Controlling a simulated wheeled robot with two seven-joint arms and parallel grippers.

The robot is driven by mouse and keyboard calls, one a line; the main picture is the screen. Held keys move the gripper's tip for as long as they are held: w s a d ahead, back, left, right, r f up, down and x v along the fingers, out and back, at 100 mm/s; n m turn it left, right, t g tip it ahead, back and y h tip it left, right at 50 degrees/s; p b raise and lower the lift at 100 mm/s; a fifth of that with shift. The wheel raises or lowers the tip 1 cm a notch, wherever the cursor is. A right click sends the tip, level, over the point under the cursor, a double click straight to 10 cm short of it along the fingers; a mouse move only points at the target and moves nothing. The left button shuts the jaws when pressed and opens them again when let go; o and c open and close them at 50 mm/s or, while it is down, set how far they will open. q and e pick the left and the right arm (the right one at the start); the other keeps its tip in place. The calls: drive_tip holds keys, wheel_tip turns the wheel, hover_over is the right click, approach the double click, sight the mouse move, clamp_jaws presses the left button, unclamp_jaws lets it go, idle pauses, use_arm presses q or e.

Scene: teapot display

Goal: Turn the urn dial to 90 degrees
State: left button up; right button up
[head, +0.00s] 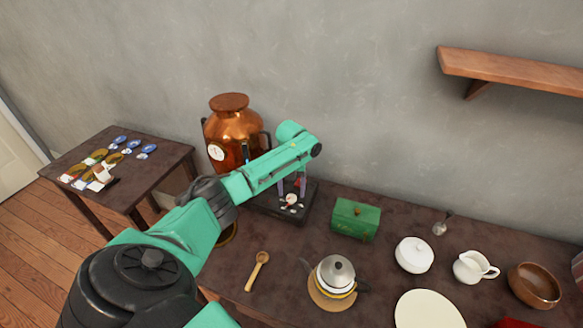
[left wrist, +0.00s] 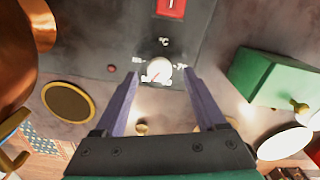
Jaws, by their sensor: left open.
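The urn dial (head: 291,200) is a small white round knob on the dark control panel (head: 268,203) at the foot of the copper urn (head: 235,125). In the left wrist view the dial (left wrist: 158,70) has white scale marks around it and a red switch (left wrist: 171,8) beyond it. My left gripper (head: 291,186) is over the panel, its purple fingers open and empty. In the left wrist view its fingertips (left wrist: 160,74) show to either side of the dial; I cannot tell how close they are in depth. My right gripper is not in view.
A green box (head: 356,218) stands right of the panel. A wooden spoon (head: 257,270) and a teapot (head: 335,275) are nearer. A white lidded bowl (head: 414,255), a jug (head: 473,267) and a wooden bowl (head: 533,285) stand farther right. A wall shelf (head: 515,70) is above.

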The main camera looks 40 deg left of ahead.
sight(291, 197)
use_arm(q)
wheel_tip(291, 197, up, 13)
drive_tip(key=b, duration=0.1)
drive_tip(key=shift+f, duration=0.2)
